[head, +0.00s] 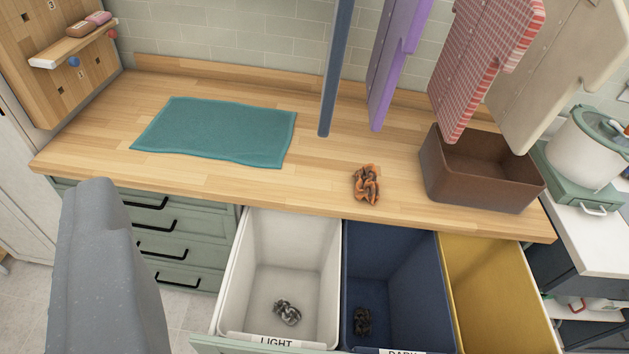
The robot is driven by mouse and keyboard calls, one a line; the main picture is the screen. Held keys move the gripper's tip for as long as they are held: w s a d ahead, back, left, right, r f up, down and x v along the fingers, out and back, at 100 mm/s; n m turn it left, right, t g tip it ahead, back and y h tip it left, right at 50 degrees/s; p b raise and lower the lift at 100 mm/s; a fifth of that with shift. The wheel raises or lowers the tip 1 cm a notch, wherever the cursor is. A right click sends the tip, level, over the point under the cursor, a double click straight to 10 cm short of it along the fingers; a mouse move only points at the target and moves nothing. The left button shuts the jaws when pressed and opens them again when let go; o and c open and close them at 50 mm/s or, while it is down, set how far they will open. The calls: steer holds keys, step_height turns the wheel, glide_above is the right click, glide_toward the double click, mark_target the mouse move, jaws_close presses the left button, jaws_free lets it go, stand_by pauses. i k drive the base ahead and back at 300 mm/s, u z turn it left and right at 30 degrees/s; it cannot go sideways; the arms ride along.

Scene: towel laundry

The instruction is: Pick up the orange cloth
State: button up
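The orange cloth (367,185) is a small crumpled bundle with dark patches. It lies on the wooden countertop (225,190), near its front edge, to the left of a brown box. A grey part of my gripper (105,270) shows at the lower left, in front of the drawers and well apart from the cloth. Its fingertips are not clearly visible, so I cannot tell whether it is open or shut. Nothing is seen held in it.
A teal towel (215,132) lies flat on the counter. The brown box (478,188) stands right. Shirts (490,60) hang above the counter. Below are a white LIGHT bin (285,255) and a navy bin (390,270), each holding a dark crumpled cloth, and a yellow bin (495,290).

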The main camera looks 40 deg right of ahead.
mark_target(367, 187)
steer(key=u, duration=0.55)
steer(key=i, duration=0.25)
steer(key=z, duration=1.9)
steer(key=i, duration=0.5)
steer(key=u, duration=0.15)
